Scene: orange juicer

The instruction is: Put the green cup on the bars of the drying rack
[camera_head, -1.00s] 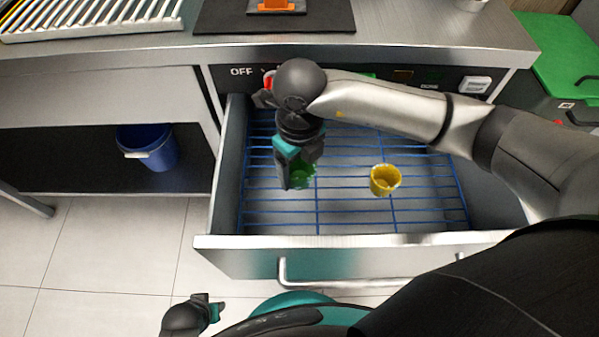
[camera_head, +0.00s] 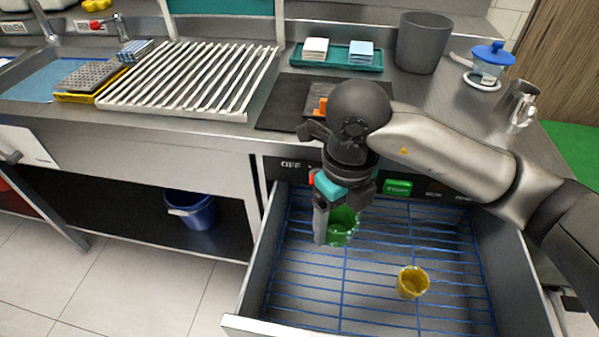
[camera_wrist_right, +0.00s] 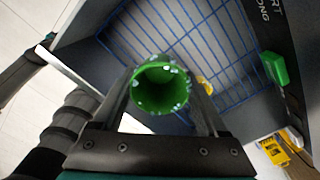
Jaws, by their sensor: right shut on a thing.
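The green cup (camera_head: 342,226) is held in my right gripper (camera_head: 328,222), above the open drawer with blue wire bars. In the right wrist view the cup (camera_wrist_right: 160,88) sits between the two fingers, its open mouth facing the camera and pale spots on its rim. The drying rack (camera_head: 190,80), with pale slanted bars, lies on the counter at the upper left, apart from the cup. My left gripper is not clearly visible in the head view.
A yellow cup (camera_head: 412,282) stands on the wire bars in the open drawer (camera_head: 380,255). A black mat (camera_head: 285,105) with an orange-marked item lies right of the rack. A teal tray (camera_head: 337,62), a grey bin (camera_head: 422,42) and a metal pitcher (camera_head: 516,100) stand behind.

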